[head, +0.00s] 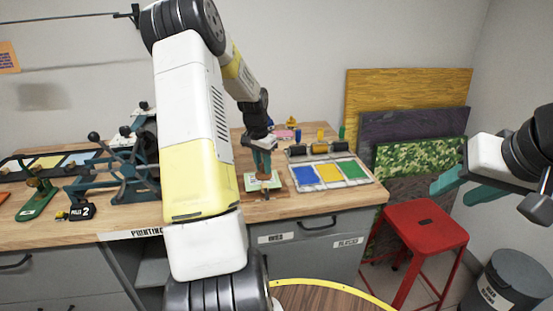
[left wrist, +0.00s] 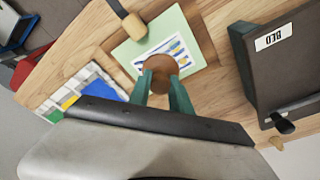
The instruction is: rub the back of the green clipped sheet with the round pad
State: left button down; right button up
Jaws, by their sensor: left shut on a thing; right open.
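The green clipped sheet (head: 250,184) lies on the wooden bench; in the left wrist view the pale green sheet (left wrist: 177,24) carries a white patch with blue and yellow marks. A black clip with a round wooden end (left wrist: 134,26) overlaps its edge. My left gripper (head: 263,168) points down over the sheet, shut on the brown round pad (left wrist: 160,66). The pad covers part of the marked patch; I cannot tell whether it touches the sheet. My right gripper (head: 462,190) is open and empty, off the bench at the right.
A tray of blue, yellow and green squares (head: 330,173) lies just right of the sheet, with rollers (head: 319,149) behind it. A press with a spoked wheel (head: 128,168) stands left. A red stool (head: 425,226) and grey bin (head: 508,280) stand right of the bench.

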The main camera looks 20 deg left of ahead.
pick_arm(q)
jog(key=shift+w+d, duration=0.55)
jog(key=shift+d, duration=0.35)
jog(key=shift+s+d+f, duration=0.1)
jog(key=shift+s+d, duration=0.25)
jog(key=shift+s, duration=0.15)
jog(key=shift+s+a, duration=0.55)
jog(key=shift+a, duration=0.35)
jog(key=shift+s+a, duration=0.5)
jog(key=shift+a, duration=0.4)
jog(key=shift+s+a, duration=0.5)
jog(key=shift+a, duration=0.3)
jog(key=shift+w+d, duration=0.25)
jog(key=shift+d, duration=0.25)
jog(key=shift+w+d, duration=0.25)
jog(key=shift+d, duration=0.2)
jog(key=shift+d, duration=0.1)
jog(key=shift+w+d, duration=0.6)
jog(key=shift+d, duration=0.25)
jog(key=shift+w+d, duration=0.45)
jog(key=shift+d, duration=0.2)
jog(key=shift+s+a, duration=0.55)
jog(key=shift+a, duration=0.35)
jog(key=shift+s+a, duration=0.55)
jog(key=shift+a, duration=0.3)
